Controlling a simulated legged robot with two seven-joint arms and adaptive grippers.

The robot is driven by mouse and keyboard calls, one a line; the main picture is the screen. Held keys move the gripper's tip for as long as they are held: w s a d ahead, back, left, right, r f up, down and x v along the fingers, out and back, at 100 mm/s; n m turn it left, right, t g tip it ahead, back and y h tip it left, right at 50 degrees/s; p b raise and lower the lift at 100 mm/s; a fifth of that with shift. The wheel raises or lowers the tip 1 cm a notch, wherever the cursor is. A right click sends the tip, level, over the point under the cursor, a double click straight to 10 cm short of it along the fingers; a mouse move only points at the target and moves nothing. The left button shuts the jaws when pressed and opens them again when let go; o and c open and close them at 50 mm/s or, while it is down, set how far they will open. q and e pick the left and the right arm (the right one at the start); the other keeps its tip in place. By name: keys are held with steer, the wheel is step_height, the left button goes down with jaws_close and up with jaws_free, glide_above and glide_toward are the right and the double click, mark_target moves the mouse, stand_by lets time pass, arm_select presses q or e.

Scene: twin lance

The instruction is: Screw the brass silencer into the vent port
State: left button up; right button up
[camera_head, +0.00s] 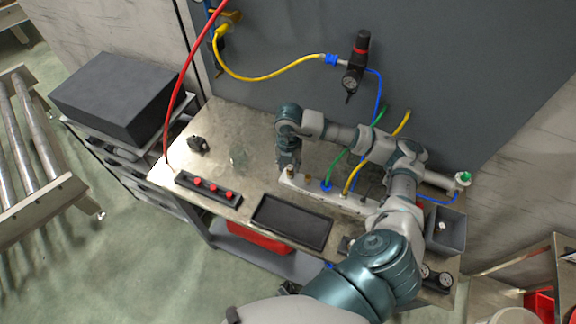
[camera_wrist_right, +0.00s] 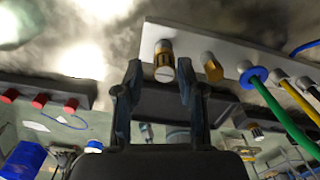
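The white valve manifold (camera_head: 330,193) lies on the bench. The brass silencer (camera_wrist_right: 164,60), with a pale end face, stands at the manifold's end in the wrist view. A second, shorter brass fitting (camera_wrist_right: 212,68) sits beside it on the manifold. My right gripper (camera_head: 289,168) is over the manifold's left end in the head view. In the wrist view, my right gripper (camera_wrist_right: 160,78) is open, with a fingertip on either side of the silencer and visible gaps. I cannot tell whether the silencer is threaded in. My left gripper is not in view.
A black tray (camera_head: 262,217) lies in front of the manifold. A bar with red buttons (camera_head: 208,189) and a black knob-like part (camera_head: 198,144) are to the left. Green and yellow hoses (camera_head: 352,174) rise from the manifold. A grey bin (camera_head: 446,231) stands at right.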

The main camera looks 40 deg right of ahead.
steer(key=n, duration=0.2)
steer(key=n+b, duration=0.1)
steer(key=n, duration=0.2)
steer(key=n+b, duration=0.1)
steer(key=n, duration=0.2)
steer(key=shift+s+f, duration=0.1)
steer(key=shift+f, duration=0.15)
steer(key=n+b, duration=0.1)
steer(key=n, duration=0.1)
steer(key=n+b, duration=0.1)
steer(key=n, duration=0.2)
steer(key=n+b, duration=0.1)
steer(key=n, duration=0.2)
steer(key=shift+a+r, duration=0.1)
steer(key=shift+a, duration=0.15)
steer(key=shift+r+n, duration=0.1)
steer(key=shift+n, duration=0.4)
steer(key=c, duration=0.7)
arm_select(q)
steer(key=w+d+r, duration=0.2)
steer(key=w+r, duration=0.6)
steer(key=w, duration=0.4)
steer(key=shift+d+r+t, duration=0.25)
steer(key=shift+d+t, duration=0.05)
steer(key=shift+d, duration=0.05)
arm_select(e)
steer(key=shift+s+d, duration=0.1)
steer(key=shift+d, duration=0.05)
jaws_close()
